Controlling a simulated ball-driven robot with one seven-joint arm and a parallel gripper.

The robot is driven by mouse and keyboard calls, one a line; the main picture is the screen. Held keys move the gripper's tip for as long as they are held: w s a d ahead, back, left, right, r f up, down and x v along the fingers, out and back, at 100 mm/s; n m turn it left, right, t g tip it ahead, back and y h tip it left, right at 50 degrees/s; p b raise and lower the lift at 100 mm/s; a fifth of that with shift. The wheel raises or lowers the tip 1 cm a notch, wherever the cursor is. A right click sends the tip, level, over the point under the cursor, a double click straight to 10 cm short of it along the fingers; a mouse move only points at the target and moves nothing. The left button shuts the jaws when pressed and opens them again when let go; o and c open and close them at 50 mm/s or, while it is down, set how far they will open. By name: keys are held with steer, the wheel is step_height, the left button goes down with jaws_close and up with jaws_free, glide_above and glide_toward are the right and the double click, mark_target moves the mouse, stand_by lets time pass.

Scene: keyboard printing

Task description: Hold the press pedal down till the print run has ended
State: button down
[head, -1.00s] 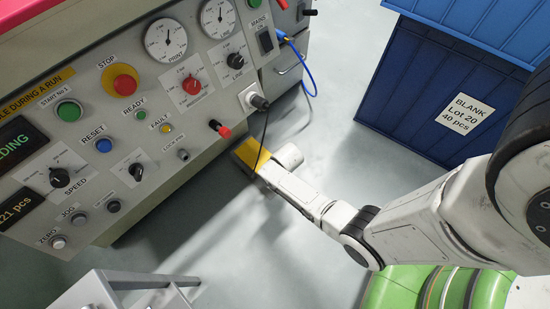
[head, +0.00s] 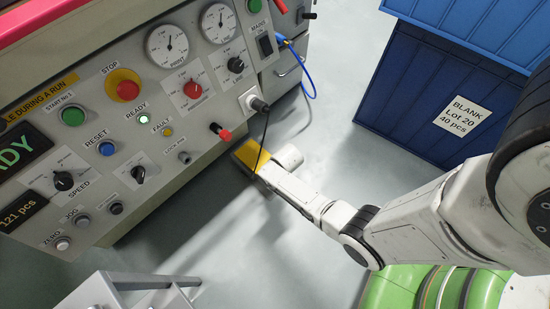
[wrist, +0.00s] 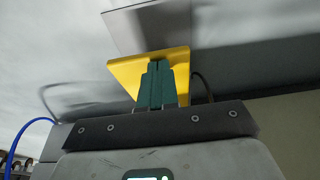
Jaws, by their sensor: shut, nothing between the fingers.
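The yellow press pedal (head: 248,158) sits low at the foot of the press, and it also shows in the wrist view (wrist: 122,72). My gripper's dark green fingers (wrist: 158,66) are closed together with their tips against the pedal's yellow face. In the head view my arm reaches down to it, and the fingertips are hard to make out. I cannot tell how deep the pedal is pressed. On the press panel (head: 205,115) the green READY lamp (head: 143,119) is lit. The cropped status display (head: 18,152) ends in "ADY", and the counter (head: 20,213) ends in "21 pcs".
A black cable (head: 265,128) hangs from the panel past the pedal. A blue bin (head: 420,100) labelled "BLANK Lot 20 40 pcs" stands at the right. A grey metal frame (head: 150,283) is at the bottom. Floor between is clear.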

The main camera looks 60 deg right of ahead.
step_height(320, 180, up, 3)
steer(key=shift+w+r+p, duration=0.1)
steer(key=shift+r+p, duration=0.1)
steer(key=shift+p, duration=0.95)
steer(key=s+p+v, duration=0.1)
steer(key=p+v, duration=0.4)
steer(key=v, duration=0.4)
steer(key=shift+s+a, duration=0.2)
steer(key=shift+s, duration=0.1)
steer(key=s+a+r+n+g, duration=0.1)
steer(key=s+a+r, duration=0.2)
steer(key=r, duration=0.5)
steer(key=s+a+r+n, duration=0.1)
steer(key=s+a+r, duration=0.15)
steer(key=r, duration=0.55)
steer(key=s+a+r+n+g, duration=0.1)
steer(key=s+a+r, duration=0.2)
steer(key=r, duration=0.4)
step_height(320, 180, up, 26)
steer(key=p, duration=2.7)
steer(key=shift+w+d+r+y, duration=0.2)
steer(key=shift+d+y, duration=0.05)
steer(key=shift+y, duration=0.05)
